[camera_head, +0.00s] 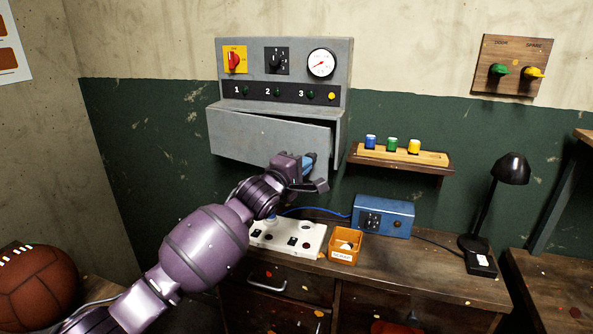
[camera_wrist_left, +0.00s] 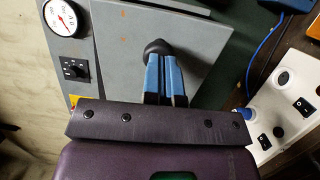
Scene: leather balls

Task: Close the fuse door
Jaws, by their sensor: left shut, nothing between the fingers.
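The fuse door (camera_head: 262,132) is the grey panel on the lower part of the grey control box (camera_head: 285,65). It stands partly open, with a dark gap along its top edge towards the right. My left gripper (camera_head: 308,161) is shut and empty at the door's lower right. In the left wrist view the blue fingers (camera_wrist_left: 163,75) are together, with their tips at a dark round knob (camera_wrist_left: 157,48) on the grey door panel (camera_wrist_left: 200,45). I cannot tell whether they touch it. The knob is hidden in the head view. My right gripper is not in view.
Right of the box, a wooden shelf (camera_head: 400,166) holds blue, green and yellow pieces. Below, the workbench (camera_head: 430,272) carries a white switch panel (camera_head: 290,238), an orange bin (camera_head: 345,248), a blue box (camera_head: 383,215) and a black lamp (camera_head: 510,170). A ball (camera_head: 38,288) lies at left.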

